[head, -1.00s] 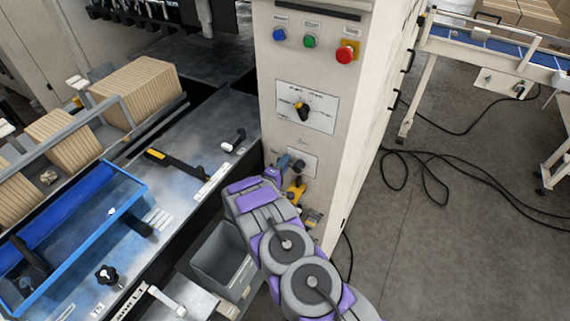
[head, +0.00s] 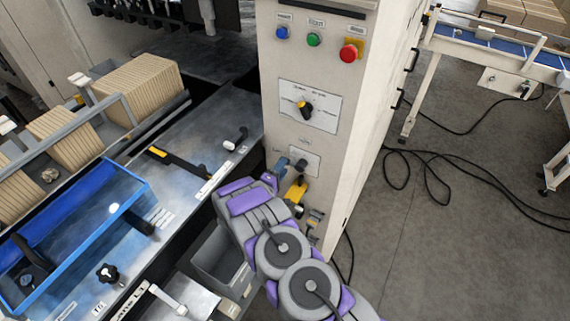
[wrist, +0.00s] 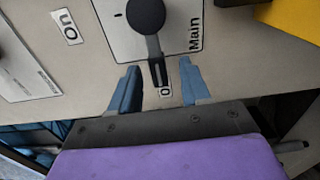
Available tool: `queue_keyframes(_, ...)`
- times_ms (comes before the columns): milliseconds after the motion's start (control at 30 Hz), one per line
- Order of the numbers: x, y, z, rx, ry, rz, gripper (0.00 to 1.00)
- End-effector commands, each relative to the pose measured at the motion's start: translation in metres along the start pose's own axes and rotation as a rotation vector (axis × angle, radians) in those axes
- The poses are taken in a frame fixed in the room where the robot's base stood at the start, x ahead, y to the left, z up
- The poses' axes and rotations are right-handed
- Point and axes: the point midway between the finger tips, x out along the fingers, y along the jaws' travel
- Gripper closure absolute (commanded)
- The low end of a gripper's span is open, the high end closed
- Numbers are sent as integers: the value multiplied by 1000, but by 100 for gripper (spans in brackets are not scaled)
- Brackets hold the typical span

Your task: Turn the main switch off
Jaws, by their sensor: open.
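The main switch is a black round knob (wrist: 147,14) with a black handle (wrist: 157,68) on a white plate marked "Main" in the wrist view. My gripper (wrist: 160,88) is open, with one blue finger on each side of the handle's tip and gaps visible. In the head view my gripper (head: 290,164) is at the lower plate (head: 312,160) on the cabinet front; the switch there is mostly hidden.
Above on the cabinet are a rotary selector (head: 305,108) and blue (head: 282,32), green (head: 313,39) and red (head: 348,52) buttons. A yellow part (head: 297,190) sits just below my gripper. A machine table (head: 190,140) is to the left; cables (head: 430,165) lie on the floor right.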

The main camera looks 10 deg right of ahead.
Motion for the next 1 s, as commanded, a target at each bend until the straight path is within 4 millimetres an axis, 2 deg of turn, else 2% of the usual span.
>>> queue_keyframes(100, -30, 0, -3, -5, 6, 1, 53)
queue_keyframes(500, -112, -1, -3, -5, 6, 0, 53)
queue_keyframes(700, -132, -2, -3, -3, 5, 0, 53)
queue_keyframes(1000, -137, -1, -3, -3, 3, 1, 53)
